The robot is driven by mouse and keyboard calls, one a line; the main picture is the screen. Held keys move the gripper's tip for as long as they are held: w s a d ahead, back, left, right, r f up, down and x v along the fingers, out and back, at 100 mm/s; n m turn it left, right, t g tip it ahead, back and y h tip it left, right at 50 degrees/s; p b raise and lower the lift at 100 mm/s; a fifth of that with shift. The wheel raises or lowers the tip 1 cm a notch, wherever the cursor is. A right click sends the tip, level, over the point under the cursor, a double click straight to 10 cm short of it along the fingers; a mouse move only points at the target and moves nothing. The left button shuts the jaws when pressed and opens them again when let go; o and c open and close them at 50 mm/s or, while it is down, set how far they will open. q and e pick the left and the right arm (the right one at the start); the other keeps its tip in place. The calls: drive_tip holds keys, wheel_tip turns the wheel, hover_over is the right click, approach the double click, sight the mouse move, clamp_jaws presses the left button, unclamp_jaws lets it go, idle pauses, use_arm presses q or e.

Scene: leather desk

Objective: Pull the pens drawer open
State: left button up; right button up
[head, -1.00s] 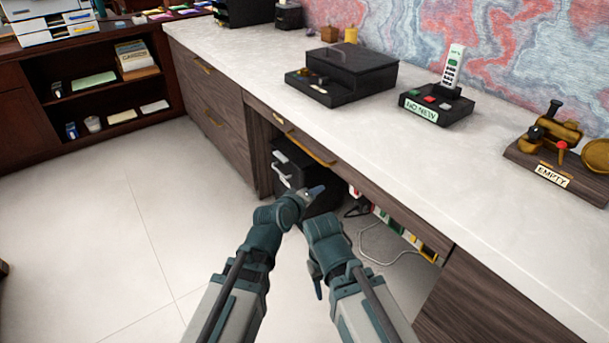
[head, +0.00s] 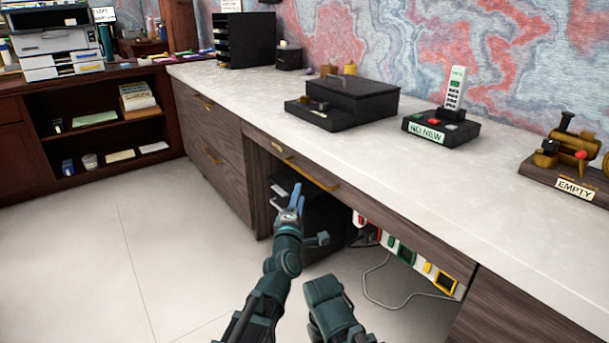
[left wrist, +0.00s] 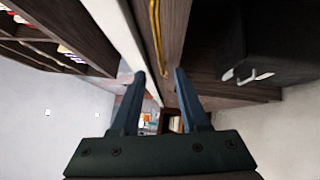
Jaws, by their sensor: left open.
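The wide drawer (head: 355,193) under the white desktop has a long brass handle (head: 312,174) and a small label too small to read. Its front looks flush with the desk, so it is shut. In the left wrist view the handle (left wrist: 155,35) shows ahead, between the lines of the two fingers. My left gripper (head: 295,198) is open and empty, just below and in front of the handle, apart from it. Its two blue fingers (left wrist: 157,82) are spread in the left wrist view. My right arm shows at the bottom, but its gripper is hidden.
A black cabinet (head: 322,225) stands under the desk behind my left gripper. A power strip (head: 405,252) with a loose cable is to its right. A larger drawer unit (head: 212,145) adjoins on the left. The floor (head: 75,255) in front is clear.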

sight(305, 174)
use_arm(q)
drive_tip(key=w, duration=0.3)
drive_tip(key=w+d+r+p, duration=0.1)
drive_tip(key=w, duration=0.6)
drive_tip(key=shift+w+d+r, duration=0.25)
drive_tip(key=shift+w+d, duration=0.05)
clamp_jaws()
idle(1.0)
